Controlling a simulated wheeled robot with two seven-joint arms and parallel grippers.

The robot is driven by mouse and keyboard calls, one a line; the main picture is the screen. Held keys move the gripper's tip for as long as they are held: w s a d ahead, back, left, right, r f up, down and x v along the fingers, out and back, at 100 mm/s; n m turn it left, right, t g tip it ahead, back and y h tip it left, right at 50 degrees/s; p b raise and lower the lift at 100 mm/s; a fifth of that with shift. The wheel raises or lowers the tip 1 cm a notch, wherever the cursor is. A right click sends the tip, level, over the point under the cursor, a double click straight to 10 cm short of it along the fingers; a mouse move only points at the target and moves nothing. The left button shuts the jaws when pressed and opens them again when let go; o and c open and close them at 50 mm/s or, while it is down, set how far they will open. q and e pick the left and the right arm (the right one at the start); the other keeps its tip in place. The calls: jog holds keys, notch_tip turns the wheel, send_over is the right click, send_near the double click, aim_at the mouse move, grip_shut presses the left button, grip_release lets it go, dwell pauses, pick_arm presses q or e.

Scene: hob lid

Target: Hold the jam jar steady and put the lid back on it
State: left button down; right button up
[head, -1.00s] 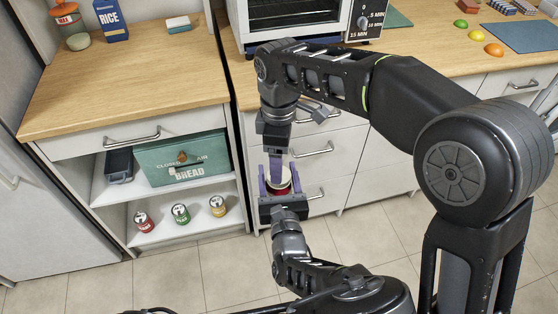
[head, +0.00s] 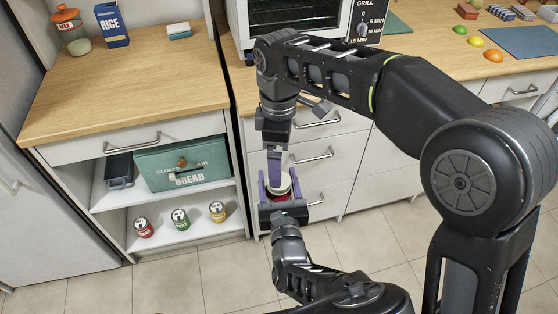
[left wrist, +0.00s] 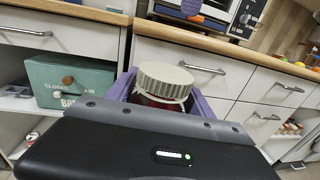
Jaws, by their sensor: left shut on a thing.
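The jam jar, with red contents (head: 283,196), stands upright between the purple fingers of my left gripper (head: 281,190), which is shut on it. The cream, ribbed lid (left wrist: 165,80) sits on top of the jar in the left wrist view; its pale top (head: 284,183) also shows in the head view. I cannot tell how tightly it is seated. My right gripper (head: 274,176) points down just behind the lid in the head view. In the left wrist view its purple fingertip (left wrist: 190,8) is above the lid with a gap between. Its opening is unclear.
Behind the jar are drawers with bar handles (head: 312,155). A shelf unit at left holds a green bread box (head: 188,163) and several cans (head: 180,218). A toaster oven (head: 290,20) stands on the counter above. Open floor lies below the jar.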

notch_tip(320, 180, up, 5)
jog(key=shift+f, duration=0.1)
dwell(0.6)
